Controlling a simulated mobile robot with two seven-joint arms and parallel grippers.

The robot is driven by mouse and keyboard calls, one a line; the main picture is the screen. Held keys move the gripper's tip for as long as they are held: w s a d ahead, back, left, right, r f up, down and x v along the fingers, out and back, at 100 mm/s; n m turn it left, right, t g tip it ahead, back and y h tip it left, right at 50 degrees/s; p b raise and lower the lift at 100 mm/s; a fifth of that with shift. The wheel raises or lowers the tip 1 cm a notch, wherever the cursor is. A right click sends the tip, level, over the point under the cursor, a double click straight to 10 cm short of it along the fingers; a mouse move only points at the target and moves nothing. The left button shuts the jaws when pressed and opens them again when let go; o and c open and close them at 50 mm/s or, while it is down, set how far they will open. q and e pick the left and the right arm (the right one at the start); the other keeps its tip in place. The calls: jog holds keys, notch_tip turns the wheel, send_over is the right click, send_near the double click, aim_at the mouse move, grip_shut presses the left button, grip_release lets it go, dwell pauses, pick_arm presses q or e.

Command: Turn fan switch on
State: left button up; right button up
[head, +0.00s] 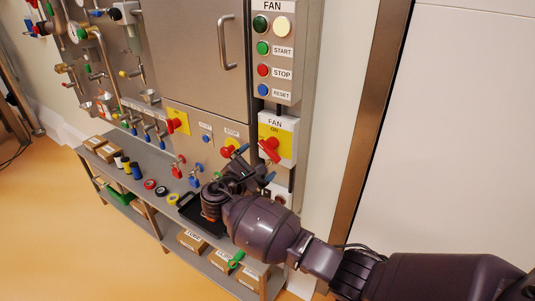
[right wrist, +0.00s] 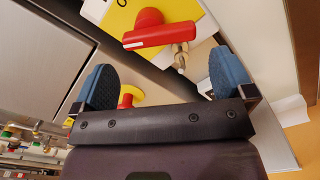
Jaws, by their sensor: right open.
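The fan switch is a red rotary handle (head: 268,149) on a yellow plate (head: 287,138) under a FAN label, with ON printed at the top. Its handle lies slanted in the head view. In the right wrist view the red handle (right wrist: 150,37) on the yellow plate (right wrist: 207,12) shows beyond the fingers. My right gripper (head: 256,165) is open and empty, just below and in front of the switch, its blue fingertips apart. In the wrist view the handle is ahead of the gap between the fingers (right wrist: 165,80), not visibly touched. My left gripper is not in view.
Above the switch is a FAN panel (head: 277,85) with START, STOP and RESET buttons. Another red rotary switch (head: 173,123) is further left. A metal shelf (head: 140,160) holds tapes and a black tray (head: 188,211).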

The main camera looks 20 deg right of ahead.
aim_at(268, 153)
jog(key=x, duration=0.5)
jog(key=shift+w+d, duration=0.25)
jog(key=shift+d, duration=0.05)
jog(key=shift+c, duration=0.5)
jog(key=c, duration=0.6)
jog(key=shift+o, duration=0.2)
